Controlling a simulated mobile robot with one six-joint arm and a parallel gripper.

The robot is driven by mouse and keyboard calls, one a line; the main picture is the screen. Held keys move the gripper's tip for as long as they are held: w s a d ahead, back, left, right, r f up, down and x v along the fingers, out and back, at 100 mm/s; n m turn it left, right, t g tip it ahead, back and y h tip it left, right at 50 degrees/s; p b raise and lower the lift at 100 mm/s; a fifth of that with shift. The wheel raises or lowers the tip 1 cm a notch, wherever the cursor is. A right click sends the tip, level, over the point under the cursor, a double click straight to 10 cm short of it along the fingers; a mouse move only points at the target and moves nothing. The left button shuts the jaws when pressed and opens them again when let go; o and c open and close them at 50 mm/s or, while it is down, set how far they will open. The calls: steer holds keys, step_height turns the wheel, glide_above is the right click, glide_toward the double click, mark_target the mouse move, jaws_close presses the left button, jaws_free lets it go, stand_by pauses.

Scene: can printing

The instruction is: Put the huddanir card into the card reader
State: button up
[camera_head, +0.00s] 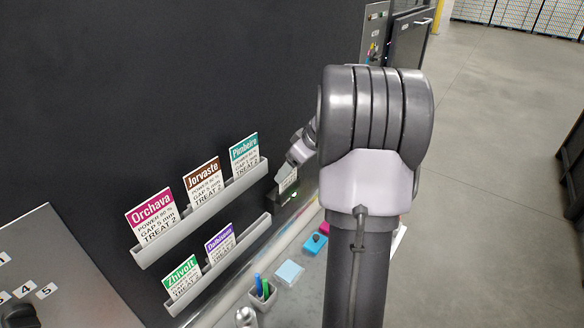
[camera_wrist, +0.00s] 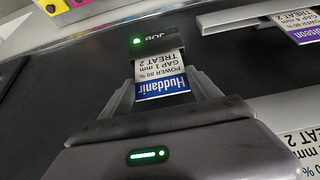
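The huddanir card (camera_wrist: 162,84), white with a blue name band, sits between the two fingers of my gripper (camera_wrist: 161,76) in the wrist view. The fingertips appear to meet its two side edges. The far end of the card is at the dark card reader (camera_wrist: 154,43), marked JOB and lit by a green light. How deep it sits in the slot is hidden. In the head view, my gripper (camera_head: 288,172) is at the card reader (camera_head: 284,196), with the pale card (camera_head: 287,181) between them.
Left of the reader, an upper rack (camera_head: 190,222) holds the Orchava, Jorvaste and Pimbeira cards. A lower rack (camera_head: 228,262) holds the Zhivolt card (camera_head: 182,279) and a purple card (camera_head: 220,244). A pen holder (camera_head: 263,295) and blue pads stand on the ledge below.

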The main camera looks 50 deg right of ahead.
steer(key=o, duration=0.5)
steer(key=p+v, duration=0.1)
steer(key=v, duration=1.6)
steer(key=shift+s+r, duration=0.15)
steer(key=shift+r, duration=0.1)
